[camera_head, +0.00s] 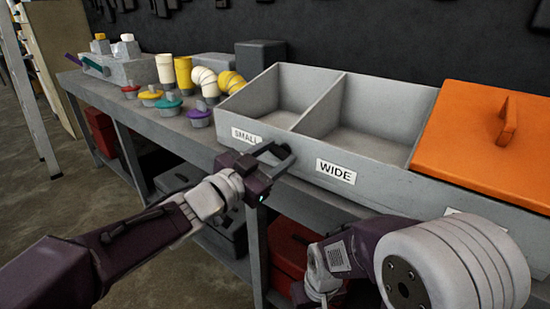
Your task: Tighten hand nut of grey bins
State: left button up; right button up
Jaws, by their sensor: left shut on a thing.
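The grey bins (390,185) form a long open box on the workbench, with two empty compartments showing and labels reading SMALL and WIDE on the front. My left gripper (275,157) is at the front wall of the bins, between the two labels. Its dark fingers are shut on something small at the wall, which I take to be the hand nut. The fingers hide it, so its shape and seating cannot be seen. My right arm comes in at the lower right, below the bins, and its gripper is not in view.
An orange lid (475,140) with a handle covers the right end of the bins. Several coloured knobs (168,104) and white and yellow pipe fittings (205,80) stand to the left on the workbench (140,120). Red boxes (290,250) sit under it.

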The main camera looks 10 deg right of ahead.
pick_arm(q)
jog(key=m+b, duration=0.1)
jog(key=m, duration=0.2)
jog(key=shift+f+m, duration=0.15)
jog(key=shift+m, duration=0.25)
jog(key=m+b, duration=0.2)
jog(key=m, duration=0.1)
jog(key=shift+s+m, duration=0.1)
jog(key=shift+m, duration=0.2)
jog(key=m+b, duration=0.2)
jog(key=m, duration=0.2)
jog(key=shift+f, duration=0.15)
jog(key=shift+d+m+b, duration=0.1)
jog(key=shift+m+b, duration=0.4)
jog(key=shift+m, duration=0.8)
jog(key=o, duration=1.4)
jog(key=shift+c, duration=0.2)
